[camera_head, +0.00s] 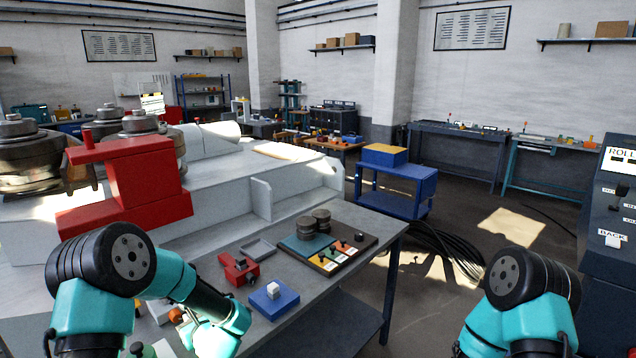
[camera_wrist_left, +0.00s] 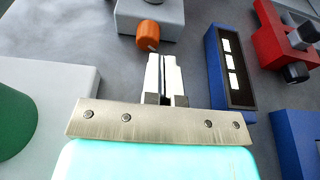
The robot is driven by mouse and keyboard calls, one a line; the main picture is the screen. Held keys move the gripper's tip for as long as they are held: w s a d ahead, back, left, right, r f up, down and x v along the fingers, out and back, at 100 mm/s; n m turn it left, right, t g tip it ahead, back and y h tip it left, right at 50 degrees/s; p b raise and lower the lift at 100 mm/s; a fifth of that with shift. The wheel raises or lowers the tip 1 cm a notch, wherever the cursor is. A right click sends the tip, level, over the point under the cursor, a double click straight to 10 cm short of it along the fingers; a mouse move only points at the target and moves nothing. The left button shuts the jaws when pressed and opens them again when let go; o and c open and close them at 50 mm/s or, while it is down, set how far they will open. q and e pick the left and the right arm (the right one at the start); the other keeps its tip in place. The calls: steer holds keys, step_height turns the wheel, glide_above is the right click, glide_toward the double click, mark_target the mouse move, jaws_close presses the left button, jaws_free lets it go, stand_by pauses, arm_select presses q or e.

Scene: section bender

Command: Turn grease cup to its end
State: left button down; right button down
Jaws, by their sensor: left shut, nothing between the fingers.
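An orange cup-like cylinder (camera_wrist_left: 150,33), probably the grease cup, sits on the front of a grey block (camera_wrist_left: 170,10) in the left wrist view. A small pale pin shows at its near end. In the head view the orange part (camera_head: 177,315) shows at the bench's near edge, beside my left arm. My left gripper (camera_wrist_left: 163,60) is shut and empty. Its fingertips point at the orange part and lie just below it in the picture; I cannot tell whether they touch. My right gripper is out of view.
A blue block with white labels (camera_wrist_left: 230,65) stands close right of the fingers, with a red clamp-like fixture (camera_wrist_left: 285,40) beyond. A green round part (camera_wrist_left: 15,120) on a pale block is at left. The bench (camera_head: 340,275) has bare room near its right edge.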

mark_target(176, 312)
arm_select(q)
steer(key=shift+s+a+f, duration=0.15)
steer(key=shift+s+a, duration=0.15)
steer(key=shift+s, duration=0.4)
steer(key=shift+s+a+f, duration=0.15)
steer(key=shift+s+a, duration=0.15)
steer(key=shift+s, duration=0.35)
steer(key=shift+r+x, duration=0.25)
steer(key=shift+x, duration=0.7)
steer(key=shift+r+x, duration=0.2)
steer(key=shift+x, duration=0.75)
steer(key=shift+r+x, duration=0.25)
steer(key=shift+x, duration=0.75)
steer(key=shift+w+a+r, duration=0.1)
steer(key=shift+w+a, duration=0.4)
steer(key=shift+w, duration=0.05)
steer(key=shift+a, duration=0.1)
steer(key=shift+w+d+r, duration=0.1)
steer(key=shift+w+d, duration=0.35)
steer(key=shift+d, duration=0.05)
steer(key=shift+w+d, duration=0.4)
steer(key=shift+f, duration=0.2)
